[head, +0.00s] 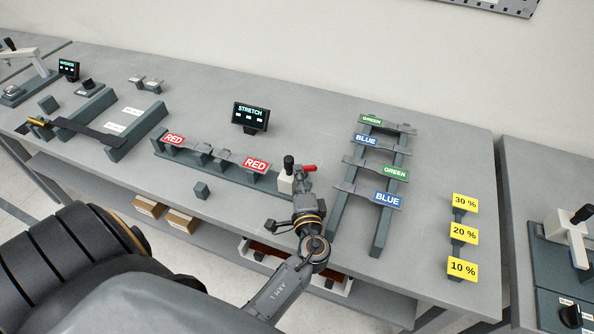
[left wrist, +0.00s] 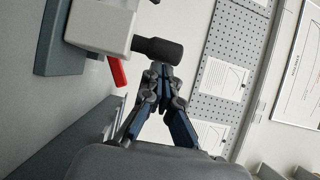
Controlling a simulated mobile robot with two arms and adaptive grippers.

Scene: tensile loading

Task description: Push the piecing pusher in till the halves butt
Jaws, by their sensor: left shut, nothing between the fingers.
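My left gripper (head: 304,200) is shut and empty beside the white block (head: 285,183) at the right end of the red-labelled rail. The block bears an upright black knob (head: 289,163) and has a red lever (head: 306,168) beside it. In the left wrist view my fingertips (left wrist: 163,70) are close to the black knob (left wrist: 158,50); I cannot tell if they touch. Two grey specimen halves, left (head: 198,150) and right (head: 228,162), with RED labels lie on the rail with a visible gap between them. No label identifies the piecing pusher. My right gripper is not in view.
A STRETCH display (head: 250,117) stands behind the rail. A rack (head: 340,205) with green and blue labelled specimens is to the right, then yellow percent signs (head: 463,236). A brass-handled fixture (head: 40,122) is far left.

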